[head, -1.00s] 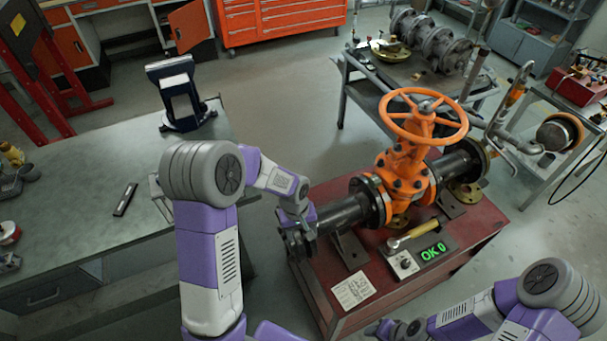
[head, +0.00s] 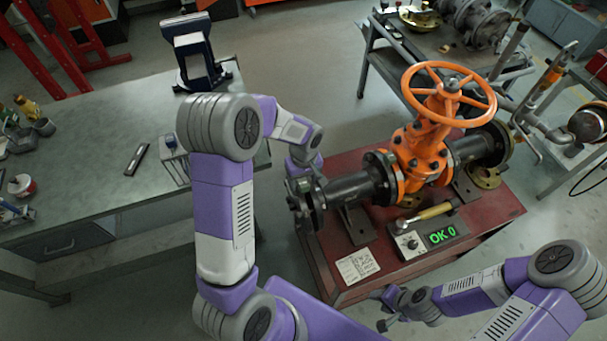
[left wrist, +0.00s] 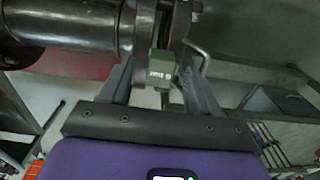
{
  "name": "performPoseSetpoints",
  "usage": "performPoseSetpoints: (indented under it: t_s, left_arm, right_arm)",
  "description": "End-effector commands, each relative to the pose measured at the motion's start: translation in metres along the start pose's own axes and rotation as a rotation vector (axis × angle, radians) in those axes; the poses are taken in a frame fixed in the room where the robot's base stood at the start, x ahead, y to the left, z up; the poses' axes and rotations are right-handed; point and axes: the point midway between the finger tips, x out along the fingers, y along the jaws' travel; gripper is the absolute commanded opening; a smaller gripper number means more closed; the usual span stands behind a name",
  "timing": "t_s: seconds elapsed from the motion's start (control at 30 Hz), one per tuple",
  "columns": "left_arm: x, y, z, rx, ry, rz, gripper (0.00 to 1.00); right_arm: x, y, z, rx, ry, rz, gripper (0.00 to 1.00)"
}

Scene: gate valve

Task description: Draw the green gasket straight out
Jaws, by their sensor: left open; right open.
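The green gasket (left wrist: 161,68) shows in the left wrist view as a small green tab with pale lettering, in the gap between dark flanges at the end of the black pipe (left wrist: 75,25). My left gripper (left wrist: 158,78) is open, with one finger on each side of the tab; I cannot tell whether either finger touches it. In the head view my left gripper (head: 303,182) is at the flanges (head: 305,205) on the pipe's left end, and the gasket is hidden there. My right gripper (head: 384,310) is open and empty in front of the red stand.
The orange gate valve (head: 420,155) with its handwheel stands on the red stand (head: 480,225). A grey workbench (head: 90,200) is at left.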

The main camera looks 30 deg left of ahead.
Motion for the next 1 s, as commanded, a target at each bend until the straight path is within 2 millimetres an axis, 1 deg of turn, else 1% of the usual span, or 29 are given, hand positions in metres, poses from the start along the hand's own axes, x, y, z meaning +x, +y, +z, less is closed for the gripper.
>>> performPoseSetpoints:
  t_s: [0.27,0.6,0.67,0.87,1.0]
  left_arm:
    - [0.002,0.000,0.000,0.000,0.000,0.001,0.62]
    - [0.002,0.000,0.000,0.000,0.000,0.001,0.10]
    - [0.001,0.000,0.000,0.000,0.000,0.001,0.01]
    - [-0.003,0.000,0.000,0.000,0.000,0.001,0.00]
    - [-0.013,0.000,0.000,0.000,0.001,0.002,0.00]
  right_arm:
    - [0.000,0.000,0.000,0.000,0.000,0.000,0.43]
    - [0.000,0.000,0.000,0.000,0.000,0.000,0.43]
    - [0.000,0.000,0.000,0.000,0.000,0.000,0.43]
    - [-0.003,-0.001,0.000,0.000,0.000,0.000,0.43]
    - [-0.010,-0.004,0.000,0.000,0.000,0.000,0.43]
